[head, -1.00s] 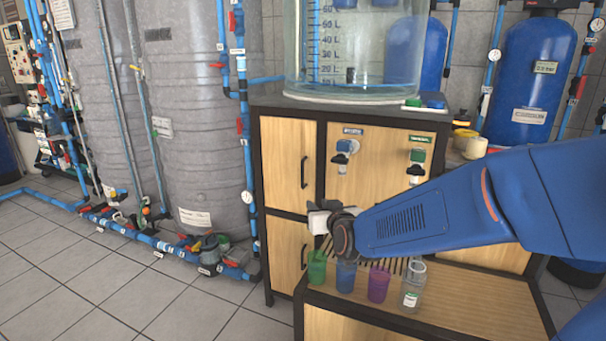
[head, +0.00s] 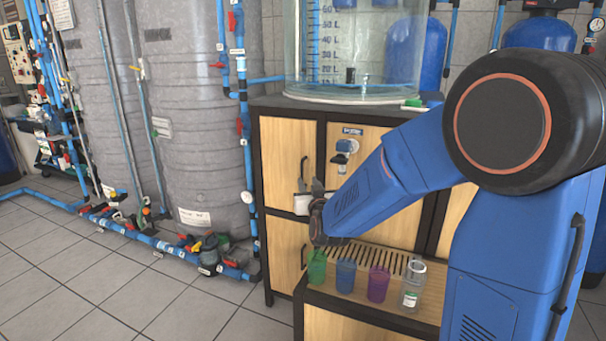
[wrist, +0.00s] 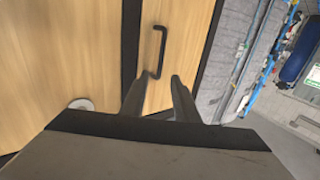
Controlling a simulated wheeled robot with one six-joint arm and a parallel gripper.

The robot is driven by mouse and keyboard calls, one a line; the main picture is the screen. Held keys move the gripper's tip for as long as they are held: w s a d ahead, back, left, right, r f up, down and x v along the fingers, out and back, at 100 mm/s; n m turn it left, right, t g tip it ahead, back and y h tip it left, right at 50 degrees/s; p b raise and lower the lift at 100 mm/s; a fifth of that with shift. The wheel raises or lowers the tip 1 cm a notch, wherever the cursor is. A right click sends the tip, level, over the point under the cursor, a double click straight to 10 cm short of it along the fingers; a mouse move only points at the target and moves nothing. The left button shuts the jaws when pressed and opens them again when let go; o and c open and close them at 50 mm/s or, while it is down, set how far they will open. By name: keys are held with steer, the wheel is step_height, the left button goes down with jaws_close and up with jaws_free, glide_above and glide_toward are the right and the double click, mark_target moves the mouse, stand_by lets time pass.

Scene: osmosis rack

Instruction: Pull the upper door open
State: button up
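The upper door (head: 283,160) is a light wood panel at the cabinet's upper left, with a black vertical bar handle (head: 304,172). It looks shut. In the wrist view the handle (wrist: 158,52) stands ahead of my gripper (wrist: 160,78), roughly in line with the gap between its fingers. In the head view my gripper (head: 309,190) is in front of the cabinet by the handle's lower end. Contact with the handle cannot be made out.
Green, blue and purple cups (head: 378,284) and a clear bottle (head: 413,284) stand on the low ledge below. A lower door (head: 287,247) lies beneath. Grey tanks (head: 200,120) and pipes stand to the left, with open floor in front.

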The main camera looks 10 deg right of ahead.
mark_target(302, 171)
steer(key=w, duration=0.9)
steer(key=shift+w+d, duration=0.2)
steer(key=shift+c, duration=0.3)
jaws_close()
